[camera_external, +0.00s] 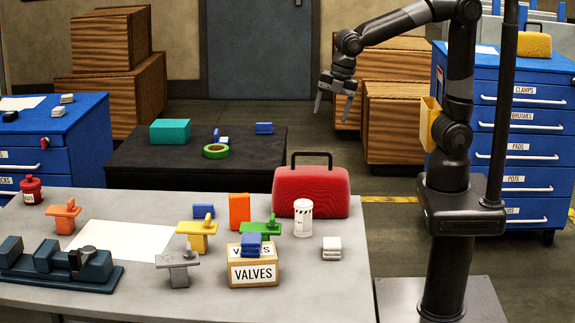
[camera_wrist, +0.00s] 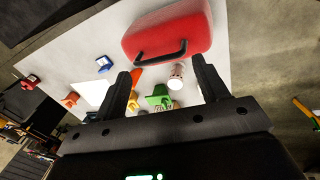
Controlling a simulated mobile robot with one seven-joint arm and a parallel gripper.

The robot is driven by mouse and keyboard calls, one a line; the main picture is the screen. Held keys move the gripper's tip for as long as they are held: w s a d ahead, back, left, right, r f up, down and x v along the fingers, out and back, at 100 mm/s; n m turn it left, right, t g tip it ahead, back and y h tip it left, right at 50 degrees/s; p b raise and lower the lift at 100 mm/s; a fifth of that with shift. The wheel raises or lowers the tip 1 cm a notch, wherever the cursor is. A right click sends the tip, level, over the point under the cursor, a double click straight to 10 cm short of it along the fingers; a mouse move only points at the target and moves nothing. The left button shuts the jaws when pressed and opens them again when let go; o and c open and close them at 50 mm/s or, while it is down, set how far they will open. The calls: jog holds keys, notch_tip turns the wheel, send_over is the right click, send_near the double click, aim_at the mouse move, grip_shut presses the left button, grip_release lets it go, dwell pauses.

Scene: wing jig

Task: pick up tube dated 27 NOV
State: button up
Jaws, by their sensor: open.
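No date reading 27 NOV is legible in either view. A white upright cylinder (camera_external: 303,219) with dark markings stands on the grey table, in front of the red case; its lettering is too small to read. It also shows in the wrist view (camera_wrist: 177,76), between my fingers in the picture but beyond them. I cannot tell whether it is the tube. My gripper (camera_external: 335,104) is open and empty, raised well above the table. Its two dark fingers (camera_wrist: 162,84) are spread apart in the wrist view.
The red case (camera_external: 312,193) stands behind the cylinder. A black table (camera_external: 140,178) stands behind.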

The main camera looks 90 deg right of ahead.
jog(key=w+a+f+n+g, duration=0.2)
jog(key=w+a+f+n, duration=0.4)
jog(key=a+n, duration=0.3)
jog(key=n, duration=0.6)
send_over(303, 203)
jog(key=shift+g, duration=0.4)
jog(key=f, duration=0.4)
jog(key=w+f, duration=0.1)
jog(key=f, duration=0.2)
jog(key=shift+d+f, duration=0.1)
jog(key=shift+d, duration=0.25)
jog(key=shift+a+f, duration=0.15)
jog(key=shift+f, duration=0.2)
notch_tip(303, 203, down, 5)
jog(key=shift+s+f, duration=0.1)
jog(key=f, duration=0.2)
jog(key=s+f, duration=0.1)
jog(key=f, duration=0.1)
jog(key=shift+a+f, duration=0.1)
jog(key=shift+f, duration=0.45)
jog(key=c, duration=1.1)
